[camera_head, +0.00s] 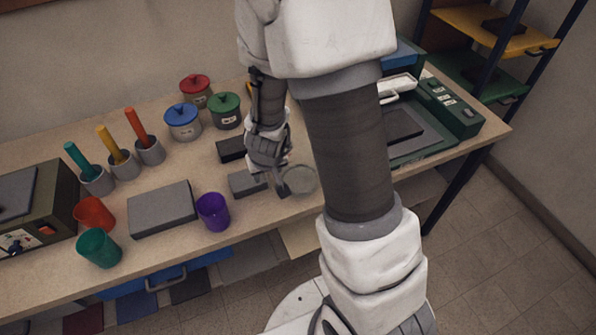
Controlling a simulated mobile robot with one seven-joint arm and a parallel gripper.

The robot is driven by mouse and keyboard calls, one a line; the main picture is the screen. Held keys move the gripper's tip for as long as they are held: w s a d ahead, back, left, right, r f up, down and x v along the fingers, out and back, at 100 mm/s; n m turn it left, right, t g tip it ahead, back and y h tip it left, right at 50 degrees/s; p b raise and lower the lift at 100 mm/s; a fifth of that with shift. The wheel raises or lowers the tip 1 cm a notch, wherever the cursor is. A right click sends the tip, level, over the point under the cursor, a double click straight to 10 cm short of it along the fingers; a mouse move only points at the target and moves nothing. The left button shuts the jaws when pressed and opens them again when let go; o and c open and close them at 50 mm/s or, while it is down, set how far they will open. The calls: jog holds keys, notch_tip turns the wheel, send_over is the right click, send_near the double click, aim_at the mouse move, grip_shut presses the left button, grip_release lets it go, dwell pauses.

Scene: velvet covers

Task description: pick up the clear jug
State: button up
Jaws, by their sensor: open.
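A see-through round vessel, which looks like the clear jug (302,180), stands near the front edge of the bench. My arm partly covers the area just right of it. My gripper (276,184) points down just left of the jug, with its fingers close to the jug's left side. It is open. I cannot tell whether a finger touches the jug, and the jug's handle is not clear.
The bench (175,248) also holds a purple cup (213,211), a grey block (162,208), and red (94,214) and green (99,248) cups to the left. Lidded pots (183,121) stand behind. A green machine (452,108) is at the right.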

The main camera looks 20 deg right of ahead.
aim_at(267, 178)
jog(key=b+x, duration=0.1)
jog(key=x, duration=0.3)
jog(key=shift+f+b, duration=0.15)
jog(key=shift+b, duration=0.15)
grip_shut()
dwell(1.1)
